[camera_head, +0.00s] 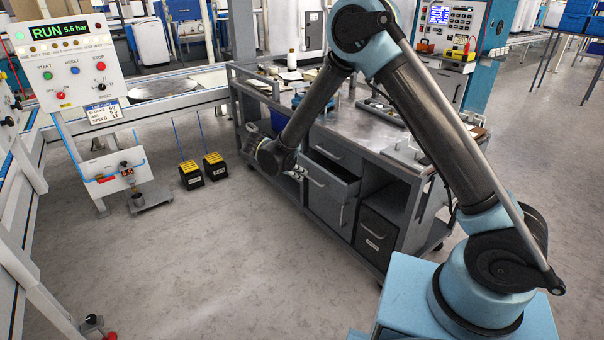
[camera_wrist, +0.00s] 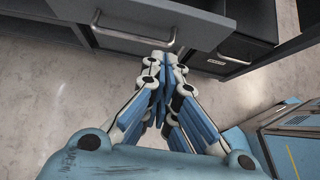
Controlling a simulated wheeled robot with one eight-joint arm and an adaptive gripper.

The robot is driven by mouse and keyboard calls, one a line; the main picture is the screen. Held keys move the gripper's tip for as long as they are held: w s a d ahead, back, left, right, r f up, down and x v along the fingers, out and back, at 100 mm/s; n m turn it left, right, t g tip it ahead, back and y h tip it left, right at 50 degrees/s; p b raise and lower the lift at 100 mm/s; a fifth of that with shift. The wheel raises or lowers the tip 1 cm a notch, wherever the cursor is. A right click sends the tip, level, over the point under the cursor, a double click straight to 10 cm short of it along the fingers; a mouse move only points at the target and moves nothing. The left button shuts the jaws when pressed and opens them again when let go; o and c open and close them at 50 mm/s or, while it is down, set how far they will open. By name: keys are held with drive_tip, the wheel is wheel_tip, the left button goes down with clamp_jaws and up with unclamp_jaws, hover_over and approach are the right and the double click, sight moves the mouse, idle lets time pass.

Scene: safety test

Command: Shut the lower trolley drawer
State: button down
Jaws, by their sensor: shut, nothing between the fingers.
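The grey trolley (camera_head: 400,160) stands right of centre in the head view. Its lower drawer (camera_head: 326,182) sticks out from the trolley's side, partly open, with the inside showing. The upper drawer (camera_head: 335,150) above it looks flush. My gripper (camera_head: 301,174) is shut and empty, at the front of the open drawer. In the wrist view the drawer front (camera_wrist: 200,24) and its silver handle (camera_wrist: 135,43) lie ahead of my fingers (camera_wrist: 163,58).
Below the open drawer is a cabinet door (camera_head: 325,211) with an upright handle. A dark labelled box (camera_head: 375,238) sits on the lower shelf to its right. Yellow-topped pedals (camera_head: 190,175) stand on the floor at left. The floor (camera_head: 230,260) before the trolley is clear.

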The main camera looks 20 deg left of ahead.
sight(325, 180)
drive_tip(key=w+d+f, duration=0.1)
drive_tip(key=w, duration=0.1)
drive_tip(key=w+d+f, duration=0.2)
drive_tip(key=w, duration=0.1)
drive_tip(key=w+d+f, duration=0.1)
drive_tip(key=w+f, duration=0.1)
drive_tip(key=w, duration=0.1)
drive_tip(key=shift+d+f, duration=0.2)
drive_tip(key=shift+d, duration=0.1)
drive_tip(key=shift+w, duration=0.1)
